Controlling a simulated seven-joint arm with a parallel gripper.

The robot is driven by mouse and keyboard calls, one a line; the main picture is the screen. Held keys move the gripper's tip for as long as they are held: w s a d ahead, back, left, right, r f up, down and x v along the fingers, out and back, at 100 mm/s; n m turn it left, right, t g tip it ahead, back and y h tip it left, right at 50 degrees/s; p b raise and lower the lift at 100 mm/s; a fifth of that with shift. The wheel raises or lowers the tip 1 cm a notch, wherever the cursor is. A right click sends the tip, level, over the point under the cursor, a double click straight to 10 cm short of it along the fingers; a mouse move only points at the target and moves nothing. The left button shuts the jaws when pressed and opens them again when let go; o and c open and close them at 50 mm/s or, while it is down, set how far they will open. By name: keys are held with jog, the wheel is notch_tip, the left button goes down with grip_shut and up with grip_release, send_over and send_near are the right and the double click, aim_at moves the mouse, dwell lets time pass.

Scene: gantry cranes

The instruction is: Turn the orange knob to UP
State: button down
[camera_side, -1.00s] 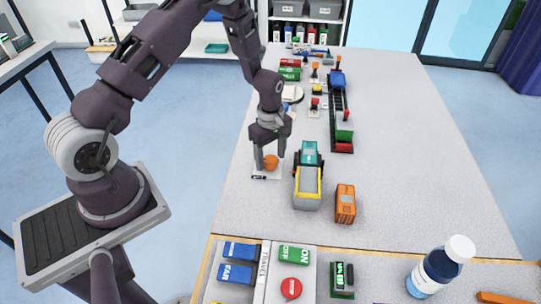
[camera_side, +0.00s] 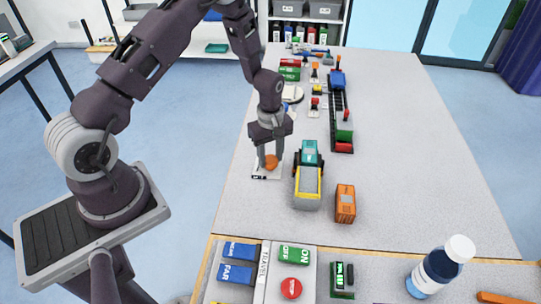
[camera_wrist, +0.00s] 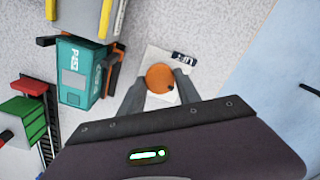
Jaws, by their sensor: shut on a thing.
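The orange knob (camera_side: 271,162) sits on a small white plate (camera_side: 262,177) on the grey table, left of a toy truck. In the wrist view the knob (camera_wrist: 160,78) is a round disc with a dark mark at its lower right edge. A dark label with white letters (camera_wrist: 183,58) lies on the plate; I cannot read it surely. My gripper (camera_side: 270,161) points down over the plate, its two fingers on either side of the knob and shut on it. In the wrist view the fingers partly cover the plate.
The teal, yellow and grey truck (camera_side: 308,175) stands close to the right of my gripper. A control panel with blue, green and red buttons (camera_side: 291,288) and a bottle (camera_side: 440,267) are at the front. The table's right side is clear.

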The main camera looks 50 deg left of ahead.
jog(key=m, duration=0.5)
jog(key=shift+m, duration=0.3)
jog(key=m, duration=1)
jog(key=shift+m, duration=0.4)
jog(key=m, duration=0.5)
jog(key=shift+m, duration=0.3)
jog(key=c, duration=0.9)
grip_release()
jog(key=shift+o, duration=0.2)
jog(key=shift+r, duration=0.1)
